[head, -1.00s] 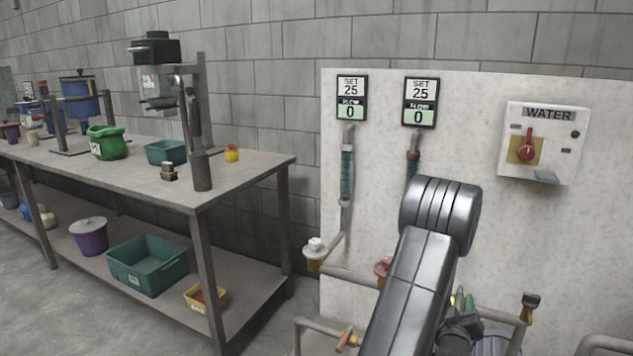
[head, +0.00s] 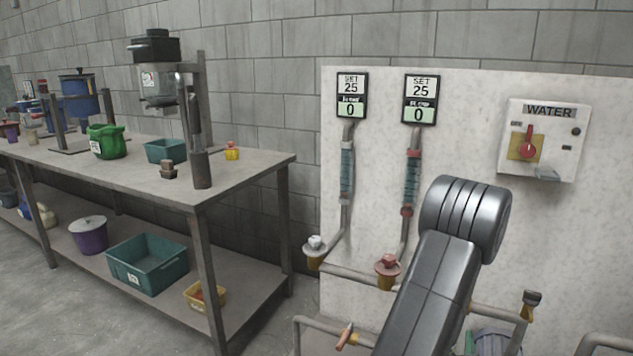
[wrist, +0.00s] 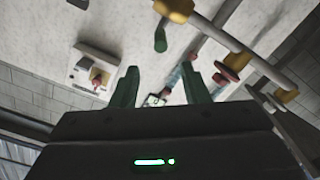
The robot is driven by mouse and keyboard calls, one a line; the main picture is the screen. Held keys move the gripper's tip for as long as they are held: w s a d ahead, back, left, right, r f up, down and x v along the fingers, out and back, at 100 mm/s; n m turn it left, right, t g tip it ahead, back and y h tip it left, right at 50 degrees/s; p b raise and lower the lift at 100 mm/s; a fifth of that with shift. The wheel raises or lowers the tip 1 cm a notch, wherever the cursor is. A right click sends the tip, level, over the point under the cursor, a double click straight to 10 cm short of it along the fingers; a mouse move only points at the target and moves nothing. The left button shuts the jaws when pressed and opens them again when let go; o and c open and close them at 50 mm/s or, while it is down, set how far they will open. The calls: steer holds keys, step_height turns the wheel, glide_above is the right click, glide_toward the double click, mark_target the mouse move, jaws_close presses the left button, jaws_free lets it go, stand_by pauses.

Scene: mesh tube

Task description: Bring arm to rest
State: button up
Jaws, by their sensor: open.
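My gripper (wrist: 161,88) shows in the wrist view with its two green fingers apart and nothing between them. It points toward the pale wall panel, and the picture there is tilted and nearly upside down. In the head view my dark grey arm rises in front of the panel (head: 575,225) at the lower right. My gripper is not seen in the head view.
The panel carries two displays reading SET 25 and 0, two mesh tubes (head: 347,172) (head: 412,180), a white valve (head: 314,246), a red valve (head: 387,265) and a WATER switch box (head: 543,140). A workbench (head: 120,170) with bins stands left. Floor shows at lower left.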

steer(key=p+x, duration=0.1)
steer(key=x, duration=1.3)
steer(key=shift+a+r+m+g+h+p, duration=0.15)
steer(key=shift+a+m+g+h+p, duration=0.2)
steer(key=shift+h+p, duration=0.4)
steer(key=shift+a+m+g+h+p, duration=0.1)
steer(key=shift+m+g+h+p, duration=0.3)
steer(key=shift+p, duration=0.4)
steer(key=shift+f, duration=0.25)
steer(key=shift+a+r, duration=0.1)
